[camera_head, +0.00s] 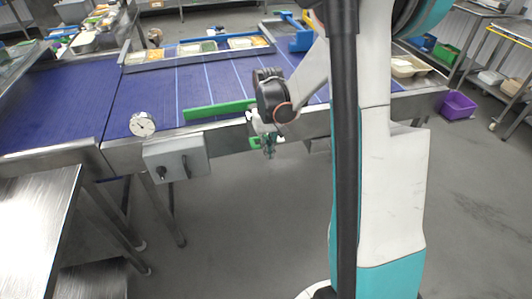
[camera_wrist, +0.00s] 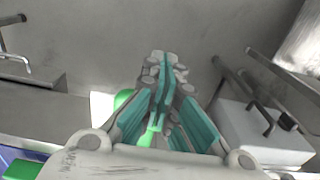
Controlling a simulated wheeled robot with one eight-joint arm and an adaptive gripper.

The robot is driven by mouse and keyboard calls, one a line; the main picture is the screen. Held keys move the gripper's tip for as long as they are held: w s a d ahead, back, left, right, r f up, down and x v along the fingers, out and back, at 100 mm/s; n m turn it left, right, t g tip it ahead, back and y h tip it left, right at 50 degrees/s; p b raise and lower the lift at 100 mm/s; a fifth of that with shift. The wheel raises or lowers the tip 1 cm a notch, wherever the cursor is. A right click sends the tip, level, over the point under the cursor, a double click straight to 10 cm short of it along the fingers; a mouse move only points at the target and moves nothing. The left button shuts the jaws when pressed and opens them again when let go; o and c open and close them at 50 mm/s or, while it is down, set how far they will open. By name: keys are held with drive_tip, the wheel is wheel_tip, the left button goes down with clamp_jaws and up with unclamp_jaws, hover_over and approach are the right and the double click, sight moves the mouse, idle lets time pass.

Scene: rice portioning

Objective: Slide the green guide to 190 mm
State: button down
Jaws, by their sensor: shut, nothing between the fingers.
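The green guide (camera_head: 215,110) is a long bright green bar lying along the near edge of the blue conveyor. A small green part (camera_head: 255,142) shows below the conveyor's metal edge, right beside my gripper (camera_head: 269,150). My gripper hangs in front of that edge, pointing down. In the wrist view my gripper (camera_wrist: 163,75) has its teal-padded fingers together at the tips. Bright green (camera_wrist: 122,98) shows behind and between the finger links. I cannot tell whether the fingers touch it. My arm hides the right end of the guide. No scale marking is readable.
A round white dial (camera_head: 142,124) stands on the conveyor edge at left. A grey control box (camera_head: 176,158) with black knobs is mounted below it. Food trays (camera_head: 198,47) line the far side. A steel table (camera_head: 40,215) is at lower left. The floor below my gripper is clear.

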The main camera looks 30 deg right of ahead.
drive_tip(key=shift+w+d, duration=0.1)
drive_tip(key=shift+w, duration=0.2)
wheel_tip(320, 180, up, 8)
drive_tip(key=s+p, duration=0.3)
drive_tip(key=p, duration=0.2)
drive_tip(key=shift+a, duration=0.45)
idle(0.7)
idle(0.3)
